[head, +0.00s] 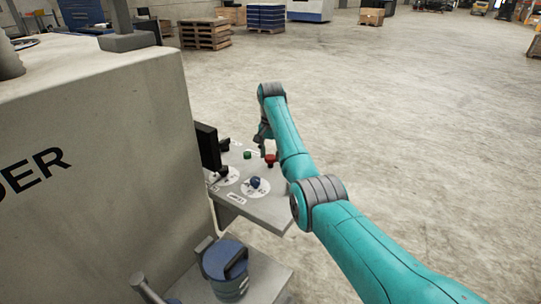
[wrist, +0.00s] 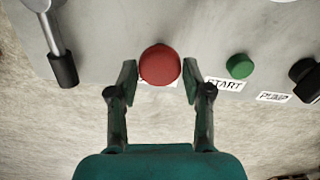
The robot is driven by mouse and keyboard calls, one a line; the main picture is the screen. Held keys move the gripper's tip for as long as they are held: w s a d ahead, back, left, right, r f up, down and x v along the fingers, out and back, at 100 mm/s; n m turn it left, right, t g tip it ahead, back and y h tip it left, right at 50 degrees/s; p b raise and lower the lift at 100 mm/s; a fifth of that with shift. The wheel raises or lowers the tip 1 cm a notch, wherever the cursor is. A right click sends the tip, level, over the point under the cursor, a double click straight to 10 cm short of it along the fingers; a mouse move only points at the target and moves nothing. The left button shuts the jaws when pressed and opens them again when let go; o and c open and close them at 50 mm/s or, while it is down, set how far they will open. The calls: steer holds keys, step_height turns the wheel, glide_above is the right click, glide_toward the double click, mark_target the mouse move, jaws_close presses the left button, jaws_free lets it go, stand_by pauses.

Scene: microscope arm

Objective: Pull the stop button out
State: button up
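The red stop button (wrist: 160,65) is a round mushroom cap on the grey control panel (wrist: 110,30). In the wrist view it lies ahead of my gripper (wrist: 160,82), roughly centred between the two fingertips. The fingers are open with a gap on each side of the cap, and nothing is held. In the head view the red button (head: 270,160) sits near the panel's far right edge, just below my gripper (head: 264,138). The button's label is mostly hidden behind the cap.
A green start button (wrist: 239,66) and a black pump knob (wrist: 306,78) sit to the right in the wrist view. A lever with a black grip (wrist: 63,69) is to the left. In the head view a blue knob (head: 255,183) and black screen (head: 208,147) are nearby.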

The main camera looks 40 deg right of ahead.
mark_target(271, 157)
steer(key=shift+o, duration=1.3)
steer(key=shift+r, duration=0.15)
step_height(271, 157, up, 7)
steer(key=shift+r, duration=0.15)
